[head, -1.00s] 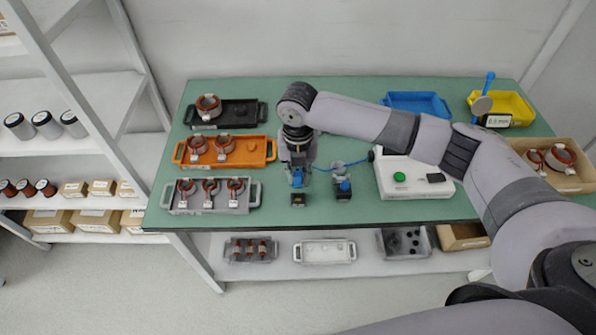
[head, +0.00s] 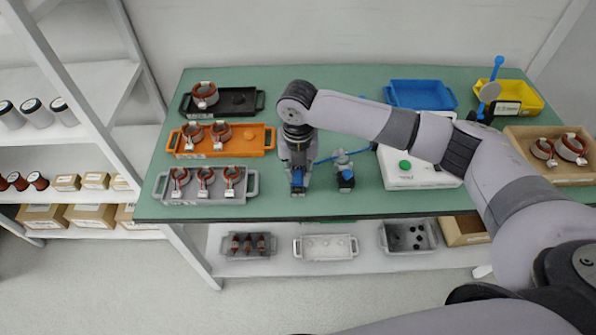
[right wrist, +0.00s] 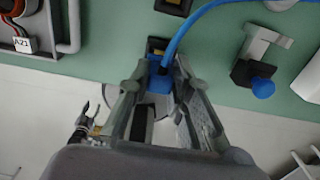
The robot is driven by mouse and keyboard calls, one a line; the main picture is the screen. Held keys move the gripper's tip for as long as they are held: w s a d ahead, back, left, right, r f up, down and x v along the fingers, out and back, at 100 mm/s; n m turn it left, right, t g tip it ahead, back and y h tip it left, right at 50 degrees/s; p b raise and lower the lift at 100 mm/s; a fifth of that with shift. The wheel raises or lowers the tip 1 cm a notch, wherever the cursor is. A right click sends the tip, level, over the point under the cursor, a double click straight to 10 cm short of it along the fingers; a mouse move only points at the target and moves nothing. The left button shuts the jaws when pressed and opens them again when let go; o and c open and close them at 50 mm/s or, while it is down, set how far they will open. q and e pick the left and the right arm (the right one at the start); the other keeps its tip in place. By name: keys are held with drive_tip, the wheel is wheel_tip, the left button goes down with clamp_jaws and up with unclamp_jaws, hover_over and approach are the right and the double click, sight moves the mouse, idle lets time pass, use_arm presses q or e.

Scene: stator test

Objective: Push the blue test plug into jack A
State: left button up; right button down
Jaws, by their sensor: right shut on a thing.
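The blue test plug (right wrist: 160,76) is between the fingertips of my right gripper (right wrist: 158,82) in the right wrist view, with its blue cable (right wrist: 205,14) curving away to the upper right. In the head view the right gripper (head: 298,184) points down near the table's front edge, shut on the plug. A small dark block with a yellowish part (right wrist: 157,45) lies just beyond the plug, and another (right wrist: 174,6) farther off. I cannot tell which is jack A, or whether the plug tip is in a socket.
A small clamp with a blue knob (right wrist: 263,86) stands right of the gripper. The white box with a green button (head: 405,179) is farther right. Grey (head: 160,187) and orange (head: 270,139) trays with copper-wound stators are left. The table's front edge is close.

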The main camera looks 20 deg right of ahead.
drive_tip(key=shift+p, duration=0.45)
drive_tip(key=shift+f, duration=1.05)
idle(1.2)
drive_tip(key=c, duration=1.4)
unclamp_jaws()
drive_tip(key=shift+o, duration=0.2)
wheel_tip(320, 180, up, 12)
drive_tip(key=shift+r, duration=0.1)
